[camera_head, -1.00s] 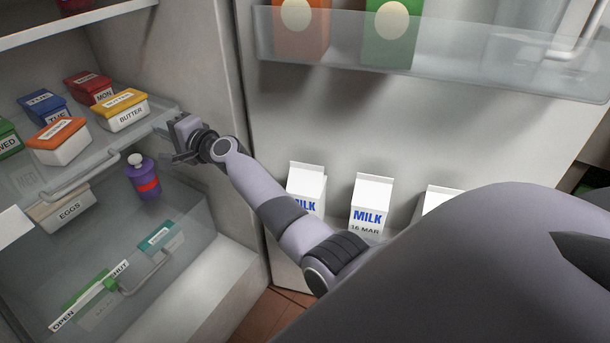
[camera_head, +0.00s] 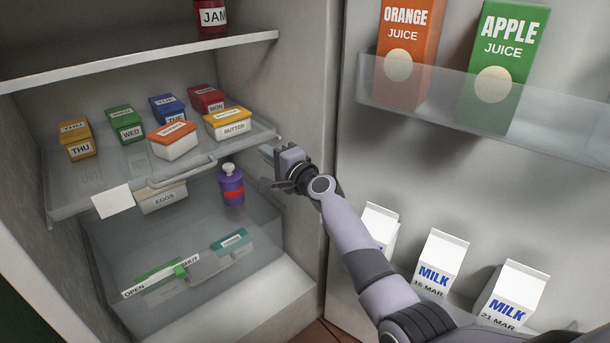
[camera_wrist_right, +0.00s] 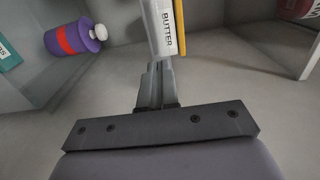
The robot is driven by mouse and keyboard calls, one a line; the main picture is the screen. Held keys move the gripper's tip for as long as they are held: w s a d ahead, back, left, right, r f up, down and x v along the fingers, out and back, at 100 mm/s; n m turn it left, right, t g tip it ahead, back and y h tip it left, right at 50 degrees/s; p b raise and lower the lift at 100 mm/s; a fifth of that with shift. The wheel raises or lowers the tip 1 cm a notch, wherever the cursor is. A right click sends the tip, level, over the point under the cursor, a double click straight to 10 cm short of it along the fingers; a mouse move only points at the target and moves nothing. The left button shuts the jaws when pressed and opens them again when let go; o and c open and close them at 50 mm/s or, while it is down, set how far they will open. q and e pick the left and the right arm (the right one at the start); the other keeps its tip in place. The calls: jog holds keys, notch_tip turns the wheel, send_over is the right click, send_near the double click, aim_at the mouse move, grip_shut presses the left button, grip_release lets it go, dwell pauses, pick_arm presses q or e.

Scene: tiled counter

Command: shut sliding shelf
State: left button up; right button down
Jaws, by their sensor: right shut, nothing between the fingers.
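The sliding shelf (camera_head: 112,172) is a clear glass shelf in the fridge, with a front handle (camera_head: 182,174). It stands out over the drawer below. It bears several lidded boxes, among them a yellow-lidded butter box (camera_head: 229,127), which also shows in the right wrist view (camera_wrist_right: 166,28). My right gripper (camera_head: 268,170) is beside the shelf's front right corner, close to the fridge's right wall. In the wrist view its fingers (camera_wrist_right: 157,72) are together and empty, pointing towards the butter box. I cannot tell whether they touch the shelf. My left gripper is not in view.
Below is a clear drawer (camera_head: 190,295) with an OPEN/SHUT strip (camera_head: 160,276). A purple bottle (camera_head: 231,187) and an egg box (camera_head: 163,198) are under the shelf. The open door (camera_head: 385,165) on the right holds juice and milk cartons. An upper shelf (camera_head: 130,62) is above.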

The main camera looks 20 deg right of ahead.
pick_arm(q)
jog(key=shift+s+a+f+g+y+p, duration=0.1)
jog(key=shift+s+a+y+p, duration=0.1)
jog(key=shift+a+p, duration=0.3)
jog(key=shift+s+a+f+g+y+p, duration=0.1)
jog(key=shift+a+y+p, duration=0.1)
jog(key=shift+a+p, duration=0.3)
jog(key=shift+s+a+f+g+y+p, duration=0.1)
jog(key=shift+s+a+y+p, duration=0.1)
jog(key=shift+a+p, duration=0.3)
pick_arm(e)
jog(key=v, duration=0.9)
jog(key=shift+s+d, duration=0.15)
jog(key=shift+s, duration=0.2)
